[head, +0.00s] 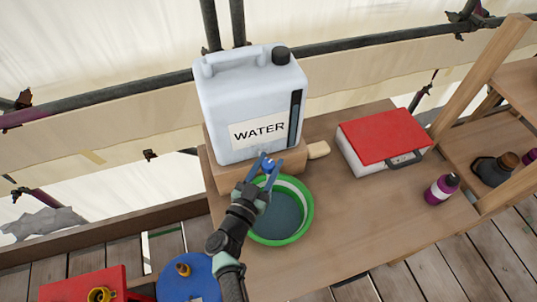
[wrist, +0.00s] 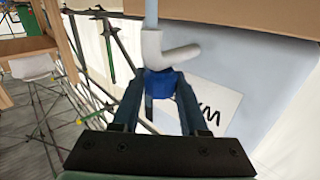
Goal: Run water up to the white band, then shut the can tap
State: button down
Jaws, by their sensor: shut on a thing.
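The white water can (head: 250,105), labelled WATER, stands upright on a wooden block. Its tap has a blue handle (head: 268,165); the wrist view shows the handle (wrist: 160,83) and the pale spout (wrist: 165,52). My gripper (head: 266,170) is shut on the blue handle, with one finger on each side. A pale blue stream (wrist: 151,14) leaves the spout in the wrist view. The green bucket (head: 307,216) stands below the tap with grey-blue water (head: 285,215) inside. A white band (head: 295,190) shows above the water at the back right; my arm hides the left side.
A red-lidded box (head: 383,136) and a purple bottle (head: 441,189) stand right of the bucket on the wooden table (head: 340,240). A pale wooden-handled thing (head: 318,149) lies by the block. A blue round container (head: 190,280) stands at lower left.

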jog(key=m+g+h+b, duration=0.1)
jog(key=h, duration=0.1)
jog(key=m+g+h+b, duration=0.2)
jog(key=shift+w+a+f, duration=0.1)
jog(key=shift+a+f, duration=0.05)
jog(key=shift+f, duration=0.05)
jog(key=m+g+h+b, duration=0.2)
jog(key=g+h+b, duration=0.1)
jog(key=shift+m+b, duration=0.3)
jog(key=shift+m, duration=0.1)
jog(key=shift+r+m+g+h+b, duration=0.15)
jog(key=shift+m+g+h+b, duration=0.25)
jog(key=shift+m+g+b, duration=0.15)
jog(key=shift+d, duration=0.2)
jog(key=shift+c, duration=2.2)
grip_release()
jog(key=shift+a, duration=0.1)
